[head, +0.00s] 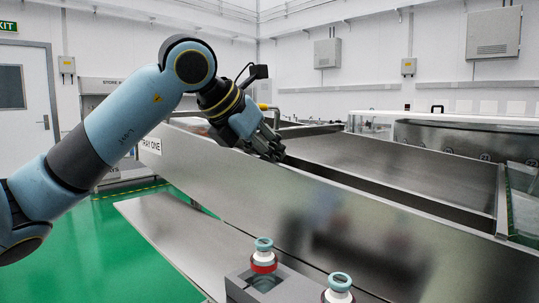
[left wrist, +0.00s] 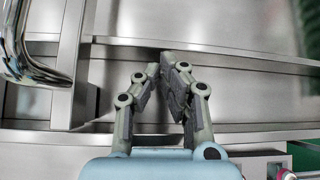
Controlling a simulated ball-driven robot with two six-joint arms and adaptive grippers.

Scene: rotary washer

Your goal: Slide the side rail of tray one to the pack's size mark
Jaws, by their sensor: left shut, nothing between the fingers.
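Tray one, marked by a TRAY ONE label (head: 150,145), is a long steel tray (head: 330,215) running from the left to the lower right. My left gripper (head: 270,150) is over the tray's near wall, fingers pointing down into it. In the left wrist view its fingers (left wrist: 168,62) are closed together with nothing between them, over steel strips and a ledge (left wrist: 230,60). I cannot tell which strip is the side rail, or whether the fingers touch it. No size mark can be made out. My right gripper is not in view.
Two vials with blue ring tops, one with a red band (head: 263,262), the other (head: 340,288) beside it, stand at a grey block (head: 250,285) in front. A curved chrome bar (left wrist: 28,55) is left of the fingers in the wrist view.

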